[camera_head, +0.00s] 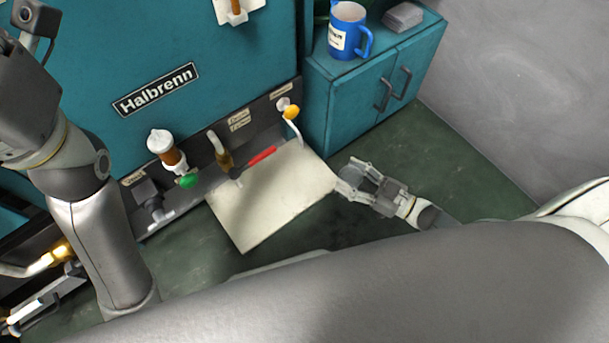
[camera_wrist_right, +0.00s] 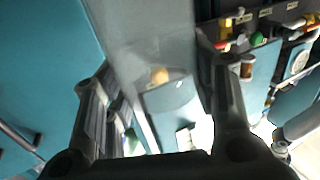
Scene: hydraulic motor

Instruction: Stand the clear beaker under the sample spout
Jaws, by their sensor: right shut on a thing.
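My right gripper (camera_head: 358,180) is shut on the clear beaker (camera_head: 352,173), to the right of the pale tray at the machine's foot. In the right wrist view the beaker (camera_wrist_right: 150,40) is a see-through shape between the two dark fingers (camera_wrist_right: 165,115). Several outlets sit on the machine's dark lower panel. One is a pale curved spout with a yellow knob (camera_head: 291,112) at the right end; another is a brownish spout (camera_head: 222,153) near the middle. Their labels are too small to read, so I cannot tell which is the sample spout.
The pale tray (camera_head: 245,225) lies below the panel, with a red handle (camera_head: 262,156) above it. A green knob (camera_head: 188,181) sits to the left. A teal cabinet (camera_head: 350,105) with a blue mug (camera_head: 347,32) on top stands right. Green floor is free around my right gripper.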

